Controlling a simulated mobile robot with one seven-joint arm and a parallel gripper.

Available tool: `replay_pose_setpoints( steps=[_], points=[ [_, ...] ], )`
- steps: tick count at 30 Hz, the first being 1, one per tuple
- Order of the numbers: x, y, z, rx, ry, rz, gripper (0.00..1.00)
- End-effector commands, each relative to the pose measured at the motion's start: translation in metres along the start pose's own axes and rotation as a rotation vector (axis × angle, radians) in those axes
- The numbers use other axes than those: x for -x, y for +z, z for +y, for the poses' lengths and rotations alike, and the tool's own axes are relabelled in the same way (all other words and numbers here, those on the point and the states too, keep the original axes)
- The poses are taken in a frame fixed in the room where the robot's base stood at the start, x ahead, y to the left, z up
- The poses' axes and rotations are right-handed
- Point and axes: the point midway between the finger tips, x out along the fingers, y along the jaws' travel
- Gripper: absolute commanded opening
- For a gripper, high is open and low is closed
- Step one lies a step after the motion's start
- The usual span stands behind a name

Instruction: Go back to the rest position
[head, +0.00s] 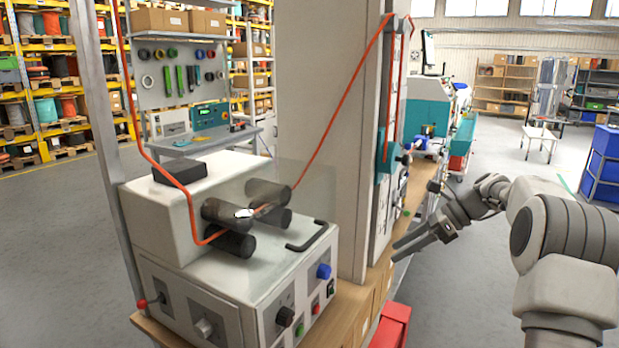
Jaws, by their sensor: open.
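My gripper (397,249) is at the end of my grey arm, which comes in from the right of the head view. Its fingers point left, toward the edge of the wooden bench. The fingers are apart, and nothing shows between them. Whether the fingertips touch the bench edge, I cannot tell.
A machine with dark rollers (233,243), an orange cable (340,92) and knobs stands on the wooden bench (352,318). A tall grey cabinet (320,130) rises behind it. A red box (391,326) is low beside the bench. Grey floor (455,300) is open below my arm.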

Motion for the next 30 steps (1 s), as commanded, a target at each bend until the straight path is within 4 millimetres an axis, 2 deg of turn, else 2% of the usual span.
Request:
replay_pose_setpoints(
  steps=[1, 6, 14, 22, 30],
  points=[
    [0.001, 0.013, 0.014, 0.068, -0.009, 0.043, 0.80],
    [0.002, 0.036, 0.059, 0.296, -0.028, 0.181, 0.80],
    [0.007, 0.055, 0.132, 0.655, -0.033, 0.386, 0.80],
    [0.013, 0.052, 0.210, 1.035, -0.004, 0.590, 0.80],
    [0.018, 0.029, 0.281, 1.419, 0.056, 0.787, 0.80]
  ],
)
